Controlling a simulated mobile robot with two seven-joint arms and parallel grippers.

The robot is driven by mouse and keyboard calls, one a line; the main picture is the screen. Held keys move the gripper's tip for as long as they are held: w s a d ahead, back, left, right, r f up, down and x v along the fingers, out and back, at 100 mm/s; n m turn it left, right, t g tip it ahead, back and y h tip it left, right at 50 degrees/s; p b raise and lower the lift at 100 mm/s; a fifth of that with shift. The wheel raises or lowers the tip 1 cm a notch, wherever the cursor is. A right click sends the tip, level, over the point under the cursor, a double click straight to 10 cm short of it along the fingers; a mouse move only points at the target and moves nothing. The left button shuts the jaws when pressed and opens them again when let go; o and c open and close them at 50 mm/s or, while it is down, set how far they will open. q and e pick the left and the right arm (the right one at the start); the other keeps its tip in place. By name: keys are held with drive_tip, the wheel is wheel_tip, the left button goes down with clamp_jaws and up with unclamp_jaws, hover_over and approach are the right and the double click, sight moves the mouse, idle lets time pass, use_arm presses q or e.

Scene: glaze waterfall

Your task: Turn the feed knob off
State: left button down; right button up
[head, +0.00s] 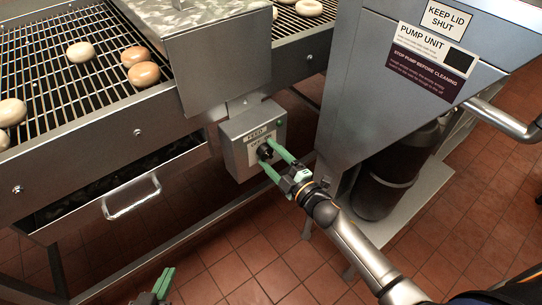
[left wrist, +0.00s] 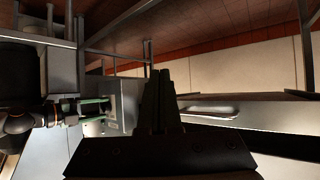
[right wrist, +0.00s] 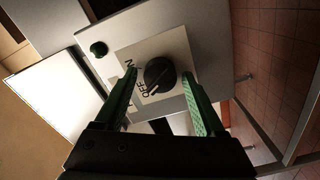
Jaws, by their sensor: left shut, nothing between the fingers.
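The feed knob (head: 264,152) is a round black dial on the front of a grey control box (head: 236,150) labelled FEED. In the right wrist view the knob (right wrist: 160,74) sits on a pale plate with ON and OFF lettering at its left. A small pale mark shows at its lower left, near OFF; its exact setting is hard to tell. My right gripper (head: 276,160) is open, its green fingers on either side of the knob; contact cannot be told. My left gripper (head: 165,280) is shut and empty, low at the bottom of the head view.
A wire rack conveyor (head: 75,50) with several doughnuts stands at the left, with a drawer handle (head: 132,198) below. A grey pump unit (head: 400,75) with signs stands right of the box. A green button (right wrist: 99,48) is near the knob. Tiled floor is open in front.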

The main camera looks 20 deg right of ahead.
sight(269, 156)
drive_tip(key=shift+o, duration=0.5)
drive_tip(key=shift+s, duration=0.1)
drive_tip(key=shift+s+d, duration=0.1)
drive_tip(key=shift+s, duration=0.1)
drive_tip(key=v, duration=0.4)
drive_tip(key=shift+p, duration=0.4)
use_arm(q)
drive_tip(key=s+f, duration=0.1)
drive_tip(key=s+f+g, duration=0.1)
drive_tip(key=s+g, duration=0.1)
drive_tip(key=shift+d+f+p, duration=0.25)
drive_tip(key=shift+f+p, duration=0.1)
drive_tip(key=shift+f, duration=0.05)
use_arm(e)
drive_tip(key=v, duration=0.8)
